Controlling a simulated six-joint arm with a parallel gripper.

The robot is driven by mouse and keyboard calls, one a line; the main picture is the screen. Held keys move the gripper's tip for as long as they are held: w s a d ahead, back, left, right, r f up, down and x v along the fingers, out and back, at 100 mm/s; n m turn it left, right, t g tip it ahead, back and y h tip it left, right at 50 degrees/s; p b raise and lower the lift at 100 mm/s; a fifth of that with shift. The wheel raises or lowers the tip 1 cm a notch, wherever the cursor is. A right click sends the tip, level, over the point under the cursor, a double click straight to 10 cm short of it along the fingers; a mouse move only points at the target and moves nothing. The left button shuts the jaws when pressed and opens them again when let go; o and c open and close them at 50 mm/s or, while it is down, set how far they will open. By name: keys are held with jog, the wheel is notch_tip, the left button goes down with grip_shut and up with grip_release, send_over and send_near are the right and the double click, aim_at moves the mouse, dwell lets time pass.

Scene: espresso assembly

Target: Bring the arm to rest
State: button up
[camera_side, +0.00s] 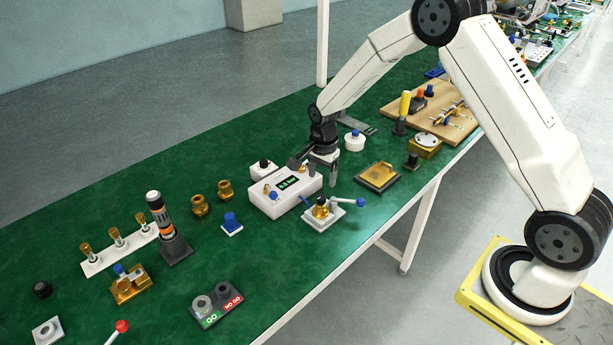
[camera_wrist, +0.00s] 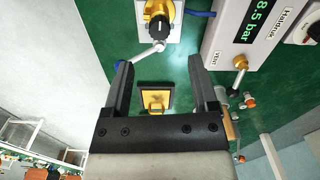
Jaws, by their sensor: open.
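My gripper (camera_side: 322,172) hangs above the green bench, beside the white gauge box (camera_side: 287,191) with its green digital display. In the wrist view my gripper (camera_wrist: 160,72) is open, with its two dark fingers wide apart and nothing between them. A dark square block with a yellow top (camera_wrist: 155,98) shows on the bench below, between the fingers. The gauge box (camera_wrist: 228,35) reads 8.5 bar at the upper right. The clamp fixture on a white plate (camera_wrist: 160,12), with its lever, shows at the top and also in the side view (camera_side: 323,214).
A wooden board (camera_side: 432,108) with tools lies farther right. A GO/NO GO block (camera_side: 215,303), a dark stand with a cylindrical tool (camera_side: 173,247) and brass parts (camera_side: 200,205) stand left.

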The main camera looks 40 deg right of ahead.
jog(key=shift+r, duration=0.35)
jog(key=shift+s+a+r, duration=0.15)
jog(key=shift+s+r, duration=0.1)
jog(key=shift+r, duration=0.05)
jog(key=s+a+r+n+t, duration=0.1)
jog(key=s+r+n, duration=0.3)
jog(key=s+n, duration=0.4)
jog(key=s+a+r+n+t, duration=0.1)
jog(key=s+a+r+n, duration=0.2)
jog(key=s+n, duration=0.5)
jog(key=s+r, duration=0.1)
jog(key=s, duration=0.2)
jog(key=shift+s+a+r+t, duration=0.2)
jog(key=shift+a+r+t, duration=0.1)
jog(key=shift+a, duration=0.1)
jog(key=shift+w, duration=0.2)
dwell(1.3)
